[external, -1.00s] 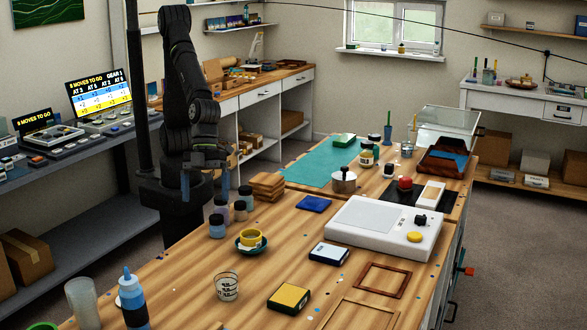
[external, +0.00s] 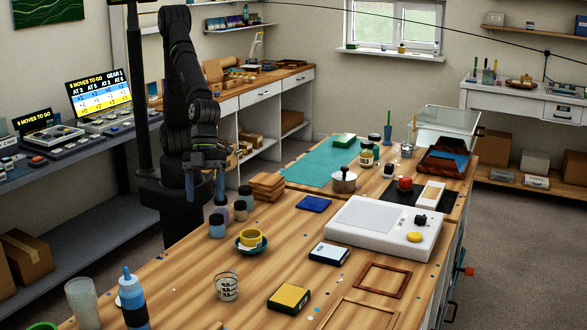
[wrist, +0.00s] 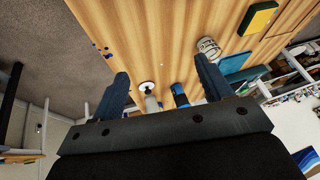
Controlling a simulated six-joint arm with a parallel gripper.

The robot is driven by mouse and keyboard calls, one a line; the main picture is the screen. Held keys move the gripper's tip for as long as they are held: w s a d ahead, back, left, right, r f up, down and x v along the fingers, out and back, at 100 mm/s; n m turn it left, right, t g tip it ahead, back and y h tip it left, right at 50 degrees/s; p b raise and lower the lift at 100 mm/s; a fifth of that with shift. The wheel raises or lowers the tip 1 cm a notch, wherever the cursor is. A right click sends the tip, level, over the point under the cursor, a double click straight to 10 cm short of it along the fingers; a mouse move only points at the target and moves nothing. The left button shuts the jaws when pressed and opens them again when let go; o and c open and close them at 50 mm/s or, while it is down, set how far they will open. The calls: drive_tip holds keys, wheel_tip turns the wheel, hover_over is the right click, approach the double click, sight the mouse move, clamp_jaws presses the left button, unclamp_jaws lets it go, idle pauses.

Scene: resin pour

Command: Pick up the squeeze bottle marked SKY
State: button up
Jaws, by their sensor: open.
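A blue squeeze bottle (external: 133,304) with a pointed blue nozzle and a dark band stands upright at the near left of the wooden table in the external view. Its marking is too small to read. My gripper (external: 205,186) hangs above the far left part of the table, well away from the bottle. Its two fingers are apart with nothing held, and the wrist view also shows them spread (wrist: 161,70).
A translucent cylinder (external: 83,303) stands left of the bottle. Several dark-lidded jars (external: 217,227) stand below my gripper. A saucer (external: 251,246) with yellow tape, a measuring cup (external: 227,287) and a yellow-topped box (external: 289,298) lie to the right. Bare wood separates jars and bottle.

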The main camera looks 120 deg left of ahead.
drive_tip(key=w+d+r+n, duration=0.2)
drive_tip(key=d, duration=0.6)
drive_tip(key=w+d+r+n, duration=0.1)
drive_tip(key=d+r, duration=0.2)
drive_tip(key=d, duration=0.5)
drive_tip(key=n+t, duration=0.2)
drive_tip(key=n, duration=0.3)
approach(131, 289)
drive_tip(key=s+a+r, duration=0.4)
drive_tip(key=s+a, duration=0.1)
drive_tip(key=shift+d+x, duration=0.15)
drive_tip(key=shift+x, duration=4.2)
drive_tip(key=shift+d+x, duration=0.15)
drive_tip(key=shift+x, duration=4.2)
drive_tip(key=shift+r, duration=0.1)
drive_tip(key=c, duration=1.5)
drive_tip(key=shift+r, duration=0.1)
